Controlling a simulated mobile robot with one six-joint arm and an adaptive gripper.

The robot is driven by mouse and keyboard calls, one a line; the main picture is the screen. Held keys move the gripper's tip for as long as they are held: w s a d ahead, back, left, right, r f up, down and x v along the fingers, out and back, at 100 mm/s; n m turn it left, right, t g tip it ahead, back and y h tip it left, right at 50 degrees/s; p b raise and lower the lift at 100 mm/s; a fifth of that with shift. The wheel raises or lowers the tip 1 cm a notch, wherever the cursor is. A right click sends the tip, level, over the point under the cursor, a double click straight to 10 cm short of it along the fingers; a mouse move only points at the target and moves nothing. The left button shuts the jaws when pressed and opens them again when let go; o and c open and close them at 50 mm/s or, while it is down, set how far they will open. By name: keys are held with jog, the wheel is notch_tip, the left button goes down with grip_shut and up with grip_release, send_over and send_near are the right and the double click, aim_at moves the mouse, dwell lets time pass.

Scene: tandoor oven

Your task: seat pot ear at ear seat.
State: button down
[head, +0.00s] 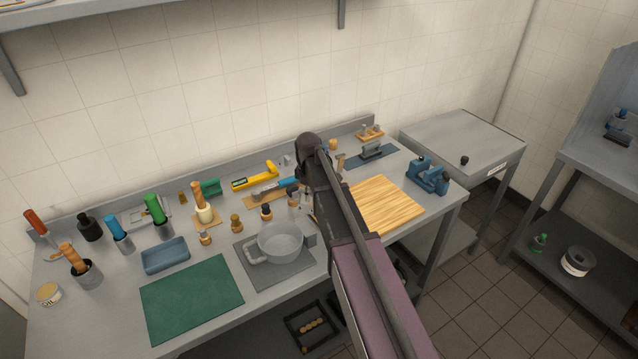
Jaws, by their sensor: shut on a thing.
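A pale grey round pot (281,242) stands on a grey mat (270,272) near the front of the bench. A loop-shaped ear (254,258) is on its left side. A small grey block (310,240) is at its right side, likely the ear seat. My gripper (313,213) is just behind and above the pot's right side, largely hidden by my own arm. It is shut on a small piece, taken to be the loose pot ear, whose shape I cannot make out. I cannot tell whether that piece touches the pot.
Bottles and small jars (237,223) stand close behind the pot. A green mat (192,297) lies clear at the front left. A wooden board (385,204) and a blue vise (427,176) are to the right, beyond my arm.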

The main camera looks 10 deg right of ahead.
jog(key=shift+w+a, duration=0.15)
jog(key=shift+w, duration=0.3)
jog(key=shift+r, duration=0.1)
jog(key=shift+s+d+r+m+p, duration=0.25)
jog(key=shift+s+r+m+p, duration=0.2)
jog(key=shift+m+p, duration=0.05)
jog(key=s+r+m+g+y+p, duration=0.1)
jog(key=s+r+m+y+p, duration=0.2)
jog(key=s+r+m+p, duration=0.1)
jog(key=s+r+m, duration=0.1)
jog(key=s+m, duration=0.1)
jog(key=shift+s+d+r+m+p, duration=0.15)
jog(key=shift+d+r+m+p, duration=0.1)
jog(key=shift+d+m+p, duration=0.15)
jog(key=shift+f, duration=0.2)
notch_tip(320, 180, down, 7)
jog(key=b, duration=0.7)
jog(key=shift+f+b, duration=0.2)
jog(key=shift+b, duration=0.2)
jog(key=shift+f+b, duration=0.85)
dwell(0.9)
